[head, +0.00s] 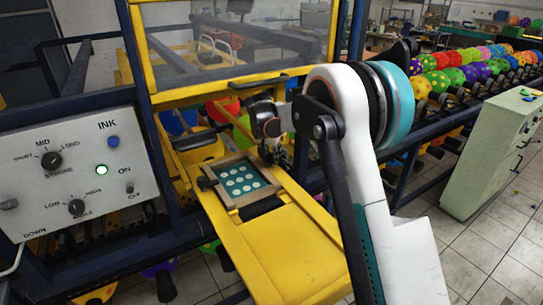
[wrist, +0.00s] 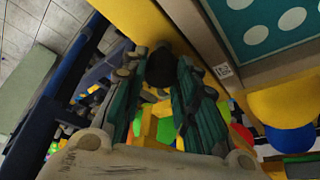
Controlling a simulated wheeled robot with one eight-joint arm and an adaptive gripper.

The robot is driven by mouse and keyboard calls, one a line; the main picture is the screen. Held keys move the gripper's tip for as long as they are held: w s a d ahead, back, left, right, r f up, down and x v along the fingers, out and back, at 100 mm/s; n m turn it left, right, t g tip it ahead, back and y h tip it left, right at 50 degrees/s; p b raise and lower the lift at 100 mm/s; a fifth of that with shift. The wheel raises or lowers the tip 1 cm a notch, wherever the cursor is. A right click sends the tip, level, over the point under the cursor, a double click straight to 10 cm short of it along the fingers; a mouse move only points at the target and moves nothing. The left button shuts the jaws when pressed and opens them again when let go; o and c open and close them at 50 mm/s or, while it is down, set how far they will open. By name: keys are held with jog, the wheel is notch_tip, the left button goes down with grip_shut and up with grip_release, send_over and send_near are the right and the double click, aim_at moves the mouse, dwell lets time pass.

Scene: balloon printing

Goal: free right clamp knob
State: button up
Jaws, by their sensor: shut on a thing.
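The right clamp knob (wrist: 160,68) is black and round and sits between my two teal finger pads in the wrist view, beside the wooden frame. My gripper (wrist: 161,58) is shut on it; the gripper also shows in the head view (head: 280,155) at the right edge of the frame. There the gripper hides most or all of the knob. The wooden screen frame (head: 217,173) with pale dots on a teal sheet lies on the yellow table (head: 262,235). A dark left clamp knob (head: 206,183) shows at the frame's left side.
A grey control panel (head: 70,165) stands at the left. A yellow-framed clear guard (head: 235,45) rises behind the screen frame. A conveyor of coloured balloons (head: 470,70) and a pale green cabinet (head: 490,150) are at the right. Tiled floor at lower right is mostly open.

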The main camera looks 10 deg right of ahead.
jog(key=shift+m, duration=0.4)
jog(key=o, duration=1.1)
jog(key=shift+c, duration=0.2)
jog(key=shift+a+r, duration=0.1)
jog(key=shift+r, duration=0.15)
jog(key=shift+v, duration=1.15)
jog(key=s+a, duration=0.2)
jog(key=s, duration=0.1)
jog(key=s+a, duration=0.5)
jog(key=s, duration=0.1)
jog(key=shift+s+a, duration=0.25)
jog(key=shift+a, duration=0.1)
